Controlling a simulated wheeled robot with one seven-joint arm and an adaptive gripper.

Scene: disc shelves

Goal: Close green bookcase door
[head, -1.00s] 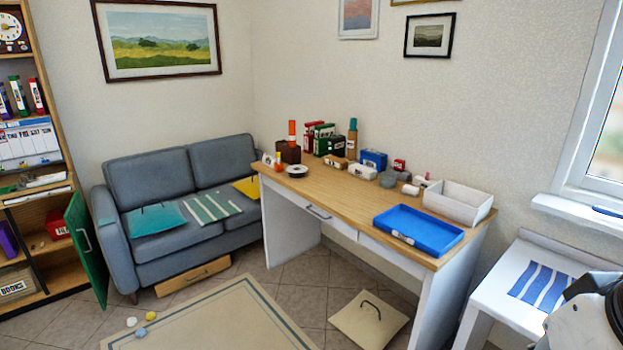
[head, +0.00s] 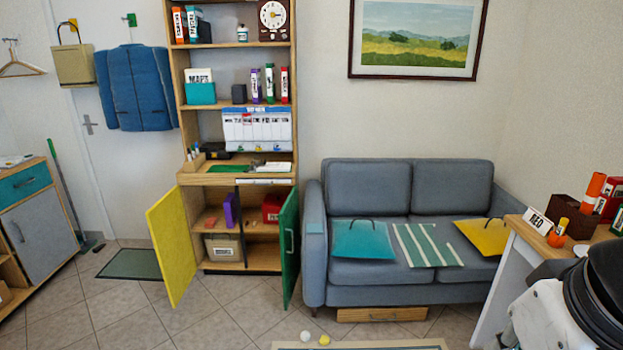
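The green bookcase door (head: 290,245) stands open on the right side of the bookcase's lower cabinet, swung out toward me, with a grey bar handle on its face. It is close to the sofa's left arm. The yellow door (head: 170,243) on the left side is also open. The bookcase (head: 296,120) is tall and wooden, with open upper shelves. Inside the lower cabinet are a purple binder (head: 232,210), a red box (head: 271,208) and a labelled box (head: 224,247). Part of my arm shows at the lower right; my gripper is not in view.
A grey sofa (head: 410,281) with cushions stands right of the bookcase, a drawer (head: 382,314) beneath it. A wooden desk (head: 530,240) is at the right. Small balls (head: 324,340) lie on the floor near the rug. Tiled floor before the bookcase is mostly clear.

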